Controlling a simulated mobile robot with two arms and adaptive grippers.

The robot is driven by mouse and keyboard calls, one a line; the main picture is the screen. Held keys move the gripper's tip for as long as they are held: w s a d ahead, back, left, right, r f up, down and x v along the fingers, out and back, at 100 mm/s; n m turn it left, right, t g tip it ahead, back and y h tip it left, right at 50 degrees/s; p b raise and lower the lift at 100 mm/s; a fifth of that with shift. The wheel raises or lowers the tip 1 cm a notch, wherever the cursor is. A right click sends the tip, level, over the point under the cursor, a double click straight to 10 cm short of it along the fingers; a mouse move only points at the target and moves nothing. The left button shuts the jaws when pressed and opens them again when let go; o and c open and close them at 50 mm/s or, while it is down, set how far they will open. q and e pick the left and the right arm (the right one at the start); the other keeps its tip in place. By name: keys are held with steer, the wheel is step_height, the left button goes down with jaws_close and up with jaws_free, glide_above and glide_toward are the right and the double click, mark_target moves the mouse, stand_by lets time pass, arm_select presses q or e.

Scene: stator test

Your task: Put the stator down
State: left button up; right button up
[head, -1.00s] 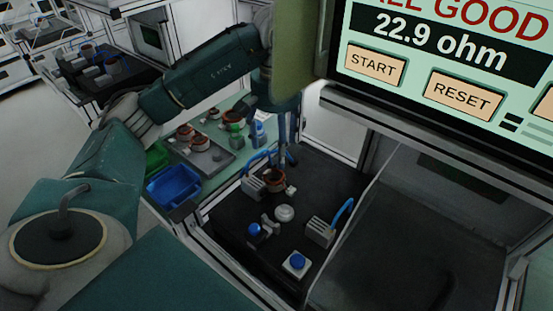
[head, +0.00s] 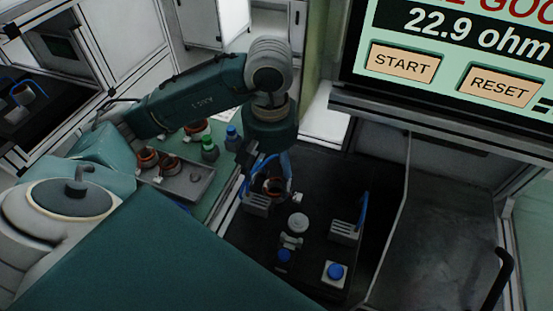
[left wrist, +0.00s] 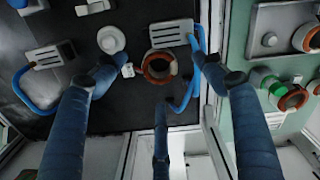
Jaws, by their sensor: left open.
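The stator (head: 274,187), a copper-coloured ring with a dark rim, sits on the black test bench (head: 315,190) beside a grey connector block with blue cables. In the left wrist view the stator (left wrist: 158,68) lies between the spread fingers, and its open centre shows. My left gripper (head: 268,168) is above the stator, pointing down. In the left wrist view its three blue fingers (left wrist: 166,92) are wide apart, with nothing held between them. The fingers partly cover the bench, and the exact gap to the stator is unclear. My right gripper is not in view.
A second connector block (head: 345,232), a white round knob (head: 298,222) and a blue button (head: 336,271) are on the bench. A screen (head: 455,60) reads 22.9 ohm.

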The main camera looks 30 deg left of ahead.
mark_target(275, 188)
arm_select(q)
step_height(275, 188, down, 2)
steer(key=shift+d+f, duration=0.15)
steer(key=shift+f, duration=0.05)
steer(key=shift+f+p, duration=0.25)
steer(key=shift+p, duration=0.05)
steer(key=shift+w+a+f, duration=0.1)
steer(key=shift+a+f, duration=0.1)
steer(key=shift+f, duration=0.1)
steer(key=f+p, duration=0.2)
steer(key=f, duration=0.1)
steer(key=shift+w+d+f, duration=0.15)
steer(key=shift+w+f, duration=0.1)
steer(key=shift+w, duration=0.15)
steer(key=shift+f, duration=0.55)
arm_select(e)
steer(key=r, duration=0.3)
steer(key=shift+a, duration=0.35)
arm_select(q)
steer(key=shift+w, duration=0.1)
steer(key=c, duration=1.7)
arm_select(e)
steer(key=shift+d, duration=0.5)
arm_select(q)
steer(key=shift+r, duration=0.1)
